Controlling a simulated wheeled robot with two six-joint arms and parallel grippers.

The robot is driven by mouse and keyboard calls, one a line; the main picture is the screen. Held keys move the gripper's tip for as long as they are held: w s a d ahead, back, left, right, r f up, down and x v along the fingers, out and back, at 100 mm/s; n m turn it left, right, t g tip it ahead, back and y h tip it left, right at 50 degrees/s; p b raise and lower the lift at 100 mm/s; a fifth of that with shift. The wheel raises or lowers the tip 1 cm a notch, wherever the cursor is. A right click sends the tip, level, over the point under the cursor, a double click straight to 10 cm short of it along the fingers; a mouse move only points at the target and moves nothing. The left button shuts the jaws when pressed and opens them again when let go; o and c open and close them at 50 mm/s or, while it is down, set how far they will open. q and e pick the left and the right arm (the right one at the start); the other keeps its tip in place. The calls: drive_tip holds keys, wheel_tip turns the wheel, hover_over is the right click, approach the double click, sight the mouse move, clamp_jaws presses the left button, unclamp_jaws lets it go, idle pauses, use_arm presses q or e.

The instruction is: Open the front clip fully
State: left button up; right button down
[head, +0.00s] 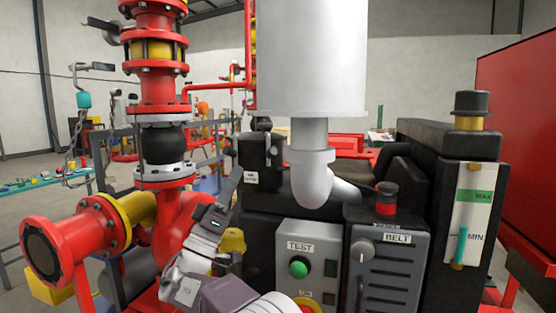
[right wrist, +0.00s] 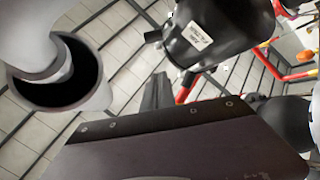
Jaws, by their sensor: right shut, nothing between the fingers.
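The black canister housing (head: 272,152) with a white label stands behind the control panels, left of the white elbow pipe. It also shows in the right wrist view (right wrist: 222,30), with small dark tabs at its edge. I cannot tell which of these is the front clip or whether it is open. My right gripper (head: 233,180) comes up from the bottom, its fingers shut and empty, close to the left of the housing. In the right wrist view its fingers (right wrist: 157,90) point toward the housing, with a visible gap. My left gripper is not in view.
The white elbow pipe (head: 318,172) hangs from a large white cylinder (head: 312,60) right of my gripper. Red flanged piping (head: 156,100) stands to the left. A TEST panel (head: 310,262) and a BELT cover (head: 390,275) are in front.

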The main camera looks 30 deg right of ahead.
sight(258, 150)
drive_tip(key=p+x, duration=0.1)
drive_tip(key=x, duration=0.2)
drive_tip(key=p+x, duration=0.1)
drive_tip(key=x, duration=0.3)
drive_tip(key=p+x, duration=0.2)
drive_tip(key=x, duration=0.1)
drive_tip(key=shift+s+a+r, duration=0.1)
drive_tip(key=shift+a+r, duration=0.1)
drive_tip(key=shift+r, duration=0.35)
drive_tip(key=f, duration=0.1)
drive_tip(key=s+d+f+b, duration=0.1)
drive_tip(key=shift+s+d+f, duration=0.15)
drive_tip(key=shift+f, duration=0.25)
drive_tip(key=shift+s+d+f, duration=0.25)
drive_tip(key=shift+d+f, duration=0.05)
drive_tip(key=shift+f, duration=0.1)
drive_tip(key=shift+b, duration=0.35)
